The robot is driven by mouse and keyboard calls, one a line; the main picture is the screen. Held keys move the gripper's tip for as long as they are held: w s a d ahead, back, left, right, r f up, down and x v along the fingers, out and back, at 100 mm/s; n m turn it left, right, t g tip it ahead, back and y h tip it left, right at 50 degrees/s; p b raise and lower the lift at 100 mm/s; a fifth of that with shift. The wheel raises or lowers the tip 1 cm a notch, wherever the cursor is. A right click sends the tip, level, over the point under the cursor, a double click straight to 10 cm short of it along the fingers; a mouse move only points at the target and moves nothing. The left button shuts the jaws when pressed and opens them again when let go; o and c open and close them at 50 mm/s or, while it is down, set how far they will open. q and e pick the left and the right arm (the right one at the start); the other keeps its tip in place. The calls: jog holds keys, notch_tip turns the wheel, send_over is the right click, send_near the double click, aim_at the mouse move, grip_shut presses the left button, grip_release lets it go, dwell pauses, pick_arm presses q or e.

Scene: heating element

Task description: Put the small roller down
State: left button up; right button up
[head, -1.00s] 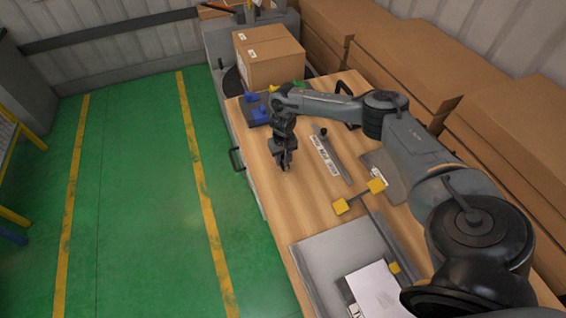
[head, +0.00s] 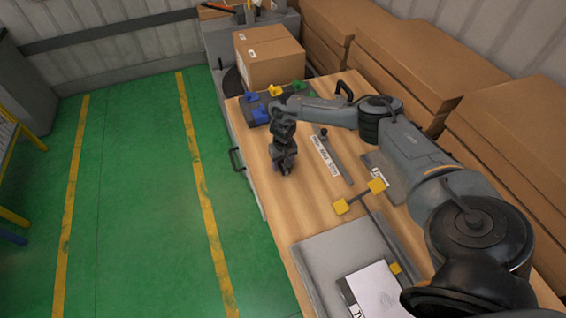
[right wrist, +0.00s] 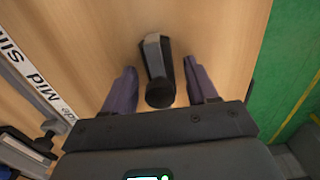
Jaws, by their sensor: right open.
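The small roller (right wrist: 157,70), a dark piece with a rounded black end, shows in the right wrist view on or just above the wooden table top (head: 300,205). My right gripper (head: 284,166) is open and low over the table near its left edge. In the right wrist view its two purple-grey fingers stand on either side of the roller, with a visible gap on each side. In the head view the roller is hidden or too small to make out at the gripper. My left gripper is not in view.
A labelled metal strip (head: 325,158) lies right of the gripper. A dark box with coloured pieces (head: 258,113) and a cardboard box (head: 270,58) are behind. A yellow-ended bar (head: 360,197) and a grey plate (head: 330,252) lie nearer. Green floor borders the table's left.

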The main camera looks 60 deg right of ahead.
notch_tip(320, 180, up, 12)
jog(key=shift+f+p, duration=0.25)
jog(key=shift+p, duration=0.8)
jog(key=shift+w+a, duration=0.15)
jog(key=shift+a, duration=0.2)
jog(key=w+a+f+n+t, duration=0.1)
jog(key=a+f+n, duration=0.2)
jog(key=a, duration=0.5)
jog(key=w+a+f+n+t+y, duration=0.1)
jog(key=a+f+n, duration=0.2)
jog(key=a, duration=0.5)
jog(key=w+a+f+n+t, duration=0.1)
jog(key=a+f+n, duration=0.2)
jog(key=a, duration=0.5)
jog(key=s+a+r+n+t+y, duration=0.1)
jog(key=s+a+n+t, duration=0.1)
jog(key=a, duration=0.6)
jog(key=s+a+r+n+t+y, duration=0.1)
jog(key=s+a+n, duration=0.1)
jog(key=a, duration=0.6)
jog(key=s+d+r+m+g+h, duration=0.1)
jog(key=s+d+r, duration=0.2)
jog(key=s, duration=0.6)
jog(key=s+d+r+m+g+h, duration=0.1)
jog(key=s+d+r+m, duration=0.1)
jog(key=s+d, duration=0.3)
jog(key=s, duration=0.4)
jog(key=shift+d+r+h, duration=0.2)
jog(key=shift+r+h, duration=0.2)
